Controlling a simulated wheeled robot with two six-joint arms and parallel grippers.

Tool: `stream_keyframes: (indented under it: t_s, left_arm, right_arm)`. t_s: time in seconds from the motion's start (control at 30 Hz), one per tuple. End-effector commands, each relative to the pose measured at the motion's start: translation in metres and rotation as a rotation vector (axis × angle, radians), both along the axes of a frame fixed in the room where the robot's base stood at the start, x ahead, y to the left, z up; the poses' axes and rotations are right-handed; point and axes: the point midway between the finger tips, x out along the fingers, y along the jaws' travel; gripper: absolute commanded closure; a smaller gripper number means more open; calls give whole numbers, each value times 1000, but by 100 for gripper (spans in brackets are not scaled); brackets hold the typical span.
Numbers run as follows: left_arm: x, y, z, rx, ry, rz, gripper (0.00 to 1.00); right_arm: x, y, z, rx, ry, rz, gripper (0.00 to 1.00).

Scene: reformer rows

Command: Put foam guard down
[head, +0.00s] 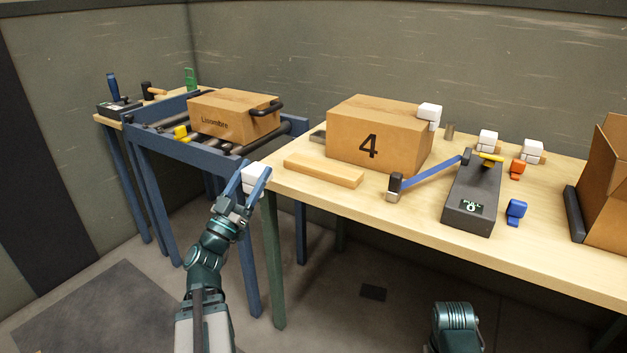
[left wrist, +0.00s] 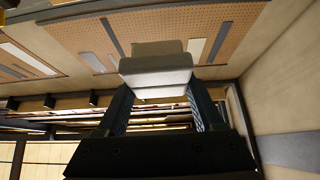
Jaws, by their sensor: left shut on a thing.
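A white foam guard (head: 252,178) is between the fingers of my left gripper (head: 254,182), at the left end of the wooden table (head: 440,215). It also shows in the left wrist view as a pale block (left wrist: 157,72) held between the fingertips (left wrist: 158,95). My left gripper is shut on it. In the head view I cannot tell whether the guard touches the table corner. Another white guard (head: 429,113) sits on the upper right corner of the carton marked 4 (head: 375,138). Two more white guards (head: 488,138) (head: 532,149) are at the table's back. The right gripper is not in view.
A wooden bar (head: 323,170) lies in front of the carton. A roller conveyor (head: 150,138) carries another carton (head: 233,116). An open carton (head: 605,190) is far right.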

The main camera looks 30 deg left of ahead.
Motion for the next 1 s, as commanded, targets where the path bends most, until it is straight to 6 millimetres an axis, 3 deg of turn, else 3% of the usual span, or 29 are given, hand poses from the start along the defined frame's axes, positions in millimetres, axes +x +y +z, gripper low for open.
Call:
stream_keyframes:
  t_s: [0.13, 0.23, 0.5, 0.7, 1.0]
  left_arm:
    - [-1, 2, 0, 0, -5, 4, 92]
    - [11, 2, 0, 0, -4, 3, 92]
    - [80, -2, 0, -2, -3, -1, 92]
    - [119, -7, 0, -1, -3, 1, 92]
    - [134, -9, 0, 0, -2, 4, 92]
  right_arm:
    - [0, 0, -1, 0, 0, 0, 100]
    - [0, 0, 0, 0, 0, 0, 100]
    - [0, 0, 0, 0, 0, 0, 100]
    - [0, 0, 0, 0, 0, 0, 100]
    - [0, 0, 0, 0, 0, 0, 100]
